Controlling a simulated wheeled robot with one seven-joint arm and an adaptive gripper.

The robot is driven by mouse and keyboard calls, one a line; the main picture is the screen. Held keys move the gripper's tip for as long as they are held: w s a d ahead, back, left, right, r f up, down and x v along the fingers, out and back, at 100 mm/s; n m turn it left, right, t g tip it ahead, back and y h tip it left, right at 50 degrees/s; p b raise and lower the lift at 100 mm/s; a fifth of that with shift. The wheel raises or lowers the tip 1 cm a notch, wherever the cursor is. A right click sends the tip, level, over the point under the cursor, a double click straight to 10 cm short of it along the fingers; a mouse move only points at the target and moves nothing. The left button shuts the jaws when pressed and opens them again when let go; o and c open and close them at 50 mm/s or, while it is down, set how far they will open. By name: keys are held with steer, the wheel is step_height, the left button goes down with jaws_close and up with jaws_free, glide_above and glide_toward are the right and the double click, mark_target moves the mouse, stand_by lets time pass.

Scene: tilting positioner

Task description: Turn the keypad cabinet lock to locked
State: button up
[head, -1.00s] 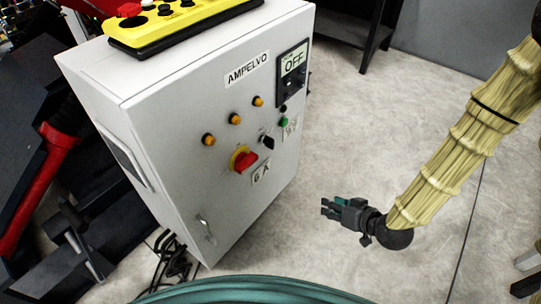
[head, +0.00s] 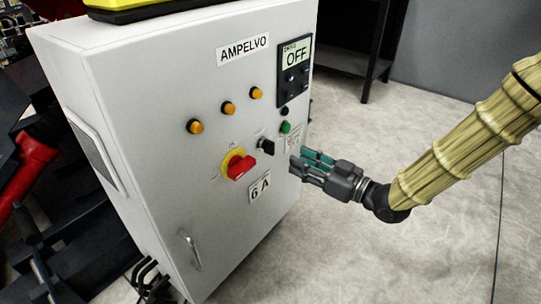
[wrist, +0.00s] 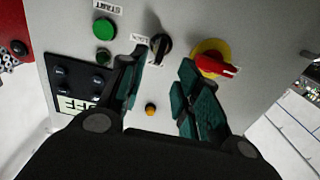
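The white cabinet (head: 150,140) stands at left in the head view. A small black turn knob (head: 265,147) sits on its front, right of a red rotary switch (head: 240,168) on a yellow plate. In the wrist view the black knob (wrist: 161,47) lies ahead of the fingertips, with its handle nearly upright in the picture and a small label beside it, too blurred to read surely. I cannot tell which position it marks. My gripper (head: 299,165) is open and empty, its fingers pointing at the cabinet front just right of the knob. It appears apart from the knob.
The keypad panel (head: 295,68) with its OFF display is above the knob. A green button (head: 285,127) and several amber lamps (head: 228,108) are close by. A door handle (head: 190,250) is lower left. Floor to the right is open; a dark rack (head: 350,40) stands behind.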

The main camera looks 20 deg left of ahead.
mark_target(274, 149)
steer(key=b+x, duration=0.3)
steer(key=x, duration=0.7)
steer(key=shift+w+a+b, duration=0.1)
steer(key=shift+a+b, duration=0.2)
steer(key=shift+a, duration=0.05)
jaws_close()
